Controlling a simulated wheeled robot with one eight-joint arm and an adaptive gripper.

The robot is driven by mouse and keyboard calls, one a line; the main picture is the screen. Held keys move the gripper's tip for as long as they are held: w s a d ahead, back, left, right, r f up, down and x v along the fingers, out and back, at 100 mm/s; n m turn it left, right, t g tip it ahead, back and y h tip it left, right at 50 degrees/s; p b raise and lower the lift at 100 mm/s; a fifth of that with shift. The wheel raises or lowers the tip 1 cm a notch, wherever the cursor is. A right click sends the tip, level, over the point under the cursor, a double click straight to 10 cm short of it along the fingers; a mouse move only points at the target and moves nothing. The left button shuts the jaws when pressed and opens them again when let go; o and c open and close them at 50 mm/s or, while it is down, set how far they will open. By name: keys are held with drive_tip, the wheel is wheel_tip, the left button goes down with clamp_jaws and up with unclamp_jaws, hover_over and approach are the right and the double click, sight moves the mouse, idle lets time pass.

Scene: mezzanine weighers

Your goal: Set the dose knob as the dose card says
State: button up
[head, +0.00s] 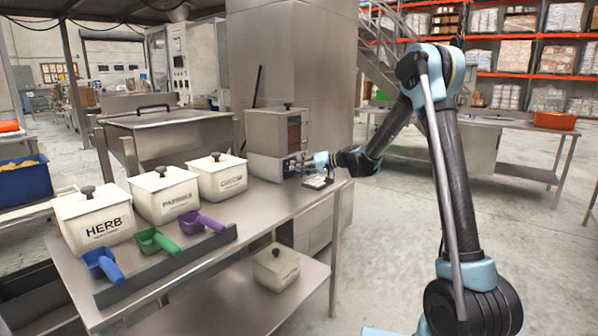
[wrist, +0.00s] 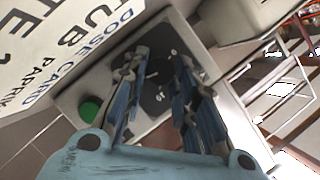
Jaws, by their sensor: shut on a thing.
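The dosing machine (head: 273,132) stands at the far end of the steel bench, with its control panel low on the front. My gripper (head: 320,160) is at that panel. In the wrist view my gripper (wrist: 158,85) has its two fingers on either side of the dose knob (wrist: 154,92) and is shut on it. The knob sits on a dark round dial with pale marks; the fingers hide much of it, and its setting cannot be read. The dose card (wrist: 75,45) is partly in the wrist view, showing "DOSE CARD", "TUB" and part of "PAPRIKA"; its edges are cut off.
A green button (wrist: 90,108) is beside the dial. White tubs, HERB (head: 97,217), PAPRIKA (head: 165,193) and a third (head: 217,178), line the bench (head: 262,205). Blue (head: 103,264), green (head: 157,240) and purple (head: 202,222) scoops lie before them. Another tub (head: 276,268) is below.

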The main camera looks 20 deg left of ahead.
drive_tip(key=shift+w+d+f, duration=0.1)
drive_tip(key=o, duration=1.1)
drive_tip(key=v, duration=1.1)
drive_tip(key=shift+d, duration=0.45)
